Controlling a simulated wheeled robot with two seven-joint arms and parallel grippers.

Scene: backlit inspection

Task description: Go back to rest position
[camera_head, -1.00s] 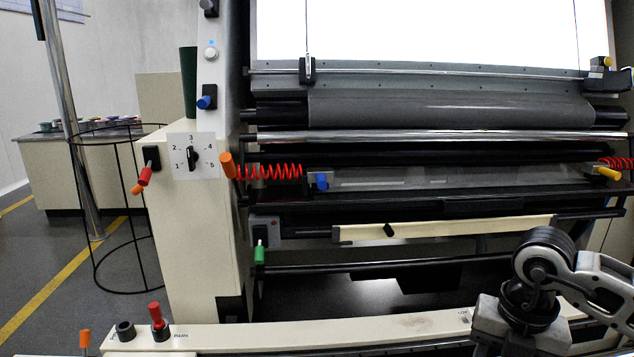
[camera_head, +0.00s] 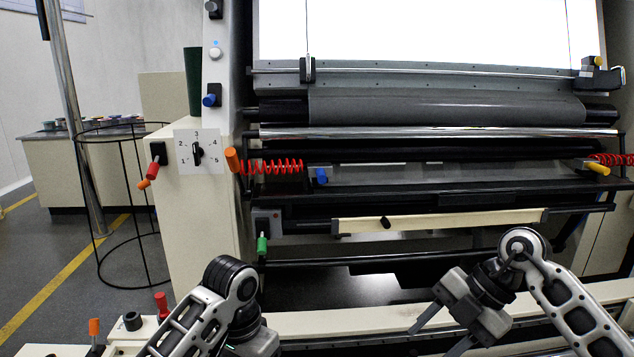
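My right gripper (camera_head: 432,342) is at the lower right of the head view, pointing down and left. Its two fingers are apart with nothing between them, in front of the machine's lower front beam. My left arm comes up from the bottom edge, left of the middle. Only the body of my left gripper (camera_head: 256,342) shows at the bottom edge; its fingers are outside the picture. The machine stands ahead with a bright backlit panel (camera_head: 430,28) at the top.
The cream front beam (camera_head: 350,320) crosses low, close to both arms. A red knob (camera_head: 162,303), a black socket (camera_head: 132,321) and an orange handle (camera_head: 94,327) are left of my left arm. A black wire hoop stand (camera_head: 117,205) stands on the floor at left.

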